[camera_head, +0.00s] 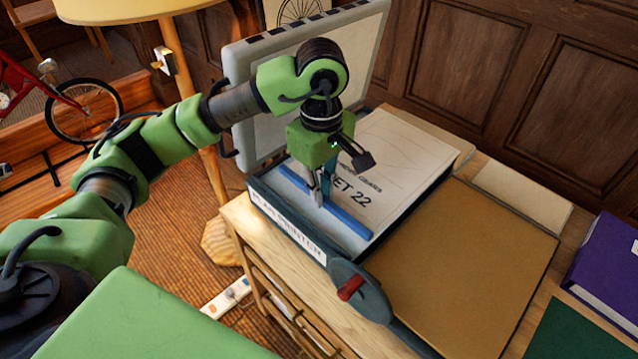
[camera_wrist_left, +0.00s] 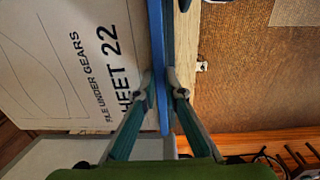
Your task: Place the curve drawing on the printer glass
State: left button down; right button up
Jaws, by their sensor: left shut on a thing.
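The curve drawing (camera_head: 395,150) is a white sheet with thin curved lines, the text "FILE UNDER GEARS" and "SHEET 22", and a blue strip along its near edge. It lies over the top of the plan printer (camera_head: 288,228), whose lid (camera_head: 275,125) stands open. I cannot tell whether the sheet rests flat on the glass, which it hides. My left gripper (camera_head: 323,194) points down and is shut on the drawing's blue strip. The left wrist view shows its fingers (camera_wrist_left: 162,88) closed around the strip, with the sheet (camera_wrist_left: 65,70) to the left. My right gripper is not in view.
A brown board (camera_head: 460,265) lies right of the printer. A dark grey piece with a red lever (camera_head: 350,288) sits at the printer's front right corner. A panelled wall (camera_head: 530,75) closes the back.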

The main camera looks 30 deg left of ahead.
aim_at(312, 205)
pick_arm(q)
jog(key=w+a+f+p, duration=0.1)
jog(key=w+a+f, duration=0.1)
jog(key=w+a, duration=0.1)
jog(key=shift+w+f, duration=0.1)
jog(key=shift+f, duration=0.3)
jog(key=f, duration=0.1)
jog(key=w+a+f, duration=0.1)
jog(key=w+f, duration=0.1)
jog(key=shift+w+a+f+p, duration=0.1)
jog(key=shift+a+f+p, duration=0.05)
jog(key=shift+a+p, duration=0.25)
jog(key=shift+w+a+f, duration=0.1)
jog(key=shift+f, duration=0.1)
jog(key=f, duration=0.1)
jog(key=f+p, duration=0.2)
jog(key=shift+w+a, duration=0.25)
jog(key=shift+a, duration=0.05)
jog(key=shift+f, duration=0.5)
jog(key=c, duration=2.1)
grip_release()
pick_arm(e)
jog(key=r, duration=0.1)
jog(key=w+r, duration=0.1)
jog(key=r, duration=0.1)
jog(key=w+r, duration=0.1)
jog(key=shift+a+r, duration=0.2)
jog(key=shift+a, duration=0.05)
